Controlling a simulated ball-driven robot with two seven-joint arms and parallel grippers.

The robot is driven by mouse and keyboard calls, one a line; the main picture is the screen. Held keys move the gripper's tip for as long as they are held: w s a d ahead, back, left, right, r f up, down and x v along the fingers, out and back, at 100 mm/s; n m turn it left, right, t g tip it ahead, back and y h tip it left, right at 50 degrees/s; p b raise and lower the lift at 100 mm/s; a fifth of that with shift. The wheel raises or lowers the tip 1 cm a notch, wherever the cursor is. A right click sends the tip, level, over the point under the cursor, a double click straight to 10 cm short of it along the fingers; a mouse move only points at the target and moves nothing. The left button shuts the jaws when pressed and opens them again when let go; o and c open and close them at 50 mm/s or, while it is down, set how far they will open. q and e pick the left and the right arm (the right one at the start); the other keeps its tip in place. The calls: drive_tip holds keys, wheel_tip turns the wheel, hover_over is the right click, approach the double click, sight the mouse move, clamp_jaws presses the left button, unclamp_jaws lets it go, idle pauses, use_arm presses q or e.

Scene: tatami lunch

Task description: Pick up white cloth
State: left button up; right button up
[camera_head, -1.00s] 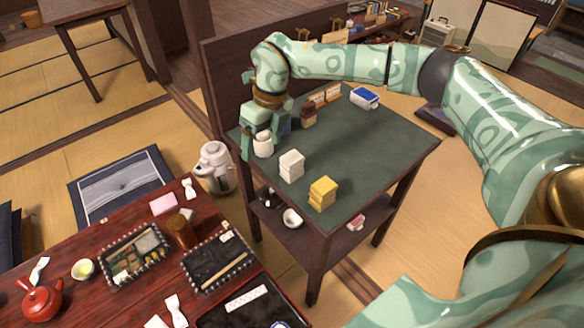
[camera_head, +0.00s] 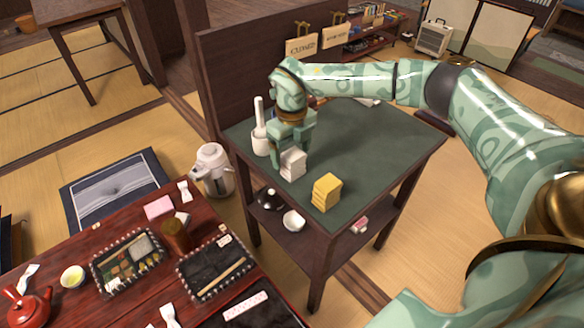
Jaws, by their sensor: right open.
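The white cloth (camera_head: 292,168) is a small folded stack on the green top of the side table (camera_head: 385,150), near its front left edge. My right gripper (camera_head: 291,150) is open and points down right over the white cloth, with its fingers at the two sides of the stack's upper part. The gripper hides the top of the stack, and I cannot tell whether the fingers touch it. My left gripper is not in view.
A yellow cloth stack (camera_head: 326,192) sits just right of the white one. A white mortar (camera_head: 260,144) with an upright pestle stands close on the left. The table's right part is clear. A low red table (camera_head: 110,220) with trays is at lower left.

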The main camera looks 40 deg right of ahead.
sight(292, 153)
wheel_tip(292, 153, down, 4)
drive_tip(key=shift+d+f+b, duration=0.1)
drive_tip(key=shift+f+b, duration=0.05)
drive_tip(key=shift+b, duration=0.6)
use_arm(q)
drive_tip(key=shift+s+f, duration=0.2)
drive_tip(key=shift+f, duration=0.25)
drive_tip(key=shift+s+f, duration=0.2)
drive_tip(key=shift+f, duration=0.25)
use_arm(e)
drive_tip(key=shift+r, duration=0.2)
drive_tip(key=c, duration=1.1)
drive_tip(key=shift+o, duration=0.2)
drive_tip(key=shift+r+p, duration=0.3)
drive_tip(key=r, duration=0.1)
drive_tip(key=r+p, duration=0.2)
drive_tip(key=r, duration=0.1)
drive_tip(key=shift+s+a+r, duration=0.1)
drive_tip(key=shift+s+a, duration=0.2)
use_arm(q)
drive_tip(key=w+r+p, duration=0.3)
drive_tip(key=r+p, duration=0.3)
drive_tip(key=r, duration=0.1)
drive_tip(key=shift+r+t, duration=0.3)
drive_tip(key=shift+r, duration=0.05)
use_arm(e)
drive_tip(key=s+a+r, duration=0.8)
drive_tip(key=s, duration=0.2)
drive_tip(key=shift+a, duration=0.25)
